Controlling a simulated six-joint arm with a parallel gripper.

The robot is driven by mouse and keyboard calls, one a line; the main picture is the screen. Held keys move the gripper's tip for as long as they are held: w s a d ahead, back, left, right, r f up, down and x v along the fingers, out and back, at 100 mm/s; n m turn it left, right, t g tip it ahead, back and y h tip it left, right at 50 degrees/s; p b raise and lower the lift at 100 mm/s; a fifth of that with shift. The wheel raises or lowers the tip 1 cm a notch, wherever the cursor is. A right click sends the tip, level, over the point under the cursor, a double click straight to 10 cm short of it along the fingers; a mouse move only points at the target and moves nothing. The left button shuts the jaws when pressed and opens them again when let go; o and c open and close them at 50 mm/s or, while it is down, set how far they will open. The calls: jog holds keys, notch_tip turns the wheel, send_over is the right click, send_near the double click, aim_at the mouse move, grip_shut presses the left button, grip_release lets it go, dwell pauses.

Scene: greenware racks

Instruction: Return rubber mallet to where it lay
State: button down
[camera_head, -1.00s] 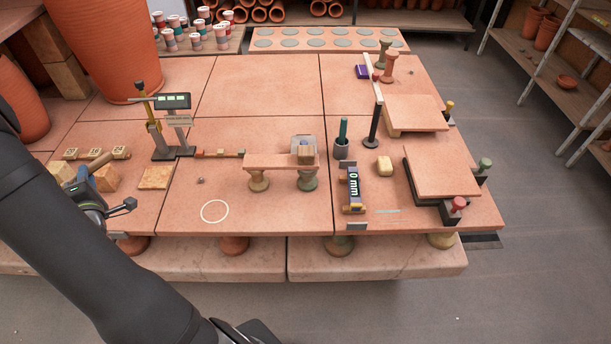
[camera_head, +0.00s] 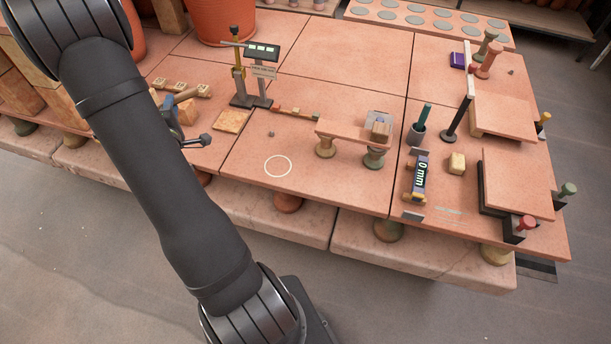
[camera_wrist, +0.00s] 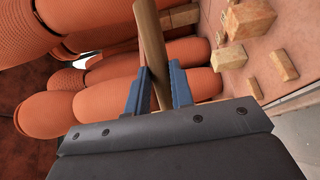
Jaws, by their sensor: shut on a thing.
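My gripper (camera_wrist: 160,92) has its two blue jaws on either side of a round wooden handle, which I take to be the rubber mallet (camera_wrist: 150,40), in the wrist view. The handle runs up out of the top of that picture; the mallet head is not seen. In the head view my gripper (camera_head: 174,108) is at the left part of the terracotta table, partly behind my arm.
Wooden blocks (camera_wrist: 248,18) lie near the gripper. A cork-like tile (camera_head: 233,121) and a scale stand (camera_head: 262,52) are to its right. A raised plank (camera_head: 340,131) on two spools stands mid-table. Bare table surrounds a white ring (camera_head: 278,166). Large terracotta pots (camera_wrist: 105,105) lie beyond the gripper.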

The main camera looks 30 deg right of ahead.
jog(key=s+d+f+m+g+h, duration=0.1)
jog(key=s+d+m+g+h, duration=0.15)
jog(key=d, duration=0.55)
jog(key=s+d+f+m+g+h, duration=0.15)
jog(key=s+d+g, duration=0.25)
jog(key=d, duration=0.5)
jog(key=s+d+f+m+g+h, duration=0.1)
jog(key=s+d+m+g+h, duration=0.2)
jog(key=d, duration=0.5)
jog(key=s+d+f+g+y, duration=0.3)
jog(key=s+d+g, duration=0.1)
jog(key=s, duration=0.3)
jog(key=s+d+f+n+g+y, duration=0.1)
jog(key=s+d+f+g+y, duration=0.3)
jog(key=s, duration=0.4)
jog(key=s+d+f+g+y, duration=0.2)
jog(key=s+d+f+g, duration=0.1)
jog(key=s+d, duration=0.3)
jog(key=shift+s+a+f, duration=0.1)
jog(key=shift+a+f, duration=0.1)
jog(key=shift+f, duration=0.8)
jog(key=shift+s+a+f, duration=0.15)
jog(key=shift+f, duration=0.9)
jog(key=shift+s+a+f, duration=0.1)
jog(key=shift+a+f, duration=0.1)
jog(key=shift+f, duration=1.25)
jog(key=c, duration=0.7)
grip_release()
